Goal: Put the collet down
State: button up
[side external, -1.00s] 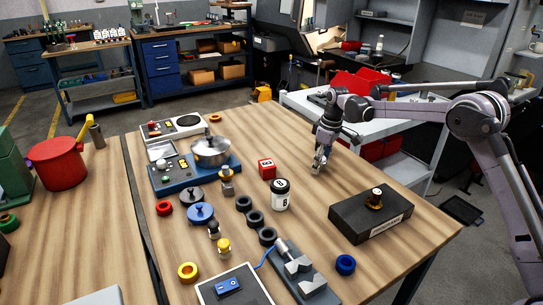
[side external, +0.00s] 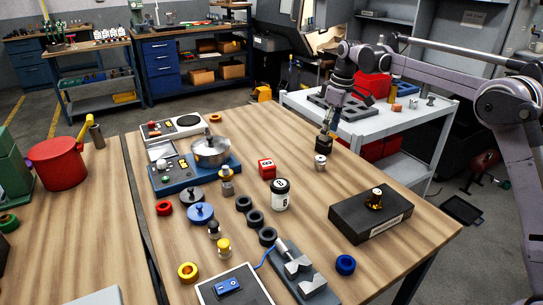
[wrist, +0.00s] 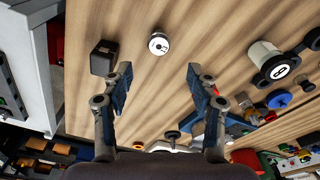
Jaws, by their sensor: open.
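The collet, a small silver cylinder (side external: 320,162), stands upright on the wooden table. In the wrist view its round top with a dark centre (wrist: 158,44) shows ahead of the fingers and apart from them. My gripper (side external: 326,146) is above the table, just behind and above the collet in the side view. In the wrist view my gripper (wrist: 160,88) has its two fingers wide apart with nothing between them.
A black cube (wrist: 103,57) stands left of the collet in the wrist view. A white jar marked 8 (side external: 280,195), a red block (side external: 266,169) and a black box with a brass piece on top (side external: 370,218) stand nearby. Bare wood surrounds the collet.

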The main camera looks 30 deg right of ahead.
jog(key=s+a+r+m+t, duration=0.1)
jog(key=s+a+r+t, duration=0.15)
jog(key=s, duration=0.55)
jog(key=s+a+r+m+t, duration=0.1)
jog(key=s+a+r+m, duration=0.15)
jog(key=s, duration=0.55)
jog(key=s+a+f+m+t, duration=0.1)
jog(key=s+f, duration=0.3)
jog(key=s, duration=0.3)
jog(key=s+a+f+m+t, duration=0.1)
jog(key=s+f, duration=0.3)
jog(key=s, duration=0.4)
jog(key=shift+h, duration=0.3)
